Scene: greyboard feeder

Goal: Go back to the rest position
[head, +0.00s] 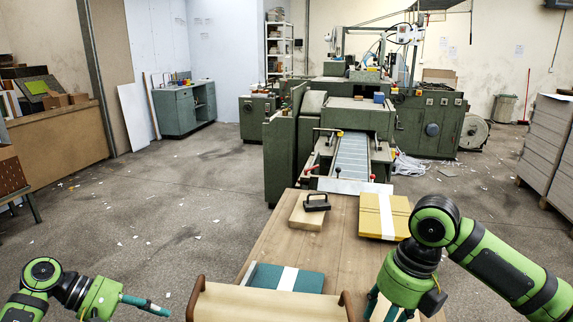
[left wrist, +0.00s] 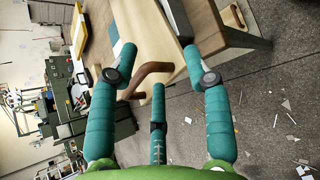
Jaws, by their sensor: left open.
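My left gripper (head: 148,304) is at the lower left in the head view, off the table's left side over the floor. In the left wrist view its teal fingers (left wrist: 160,72) are spread, with nothing held between them. A brown handle (left wrist: 150,68) of the tray shows beyond the fingers there. In the head view a gap separates the gripper from this handle (head: 196,294). My right gripper (head: 388,307) hangs over the table's right side at the bottom edge. Its fingertips are cut off, so its opening is unclear.
The wooden table (head: 268,246) bears a cream tray (head: 262,306), a teal stack with white band (head: 262,276), a yellow banded pack (head: 370,217) and a board (head: 305,221) with black-handled tool (head: 317,203). The green machine (head: 283,150) stands behind. Floor at left is open, with paper scraps.

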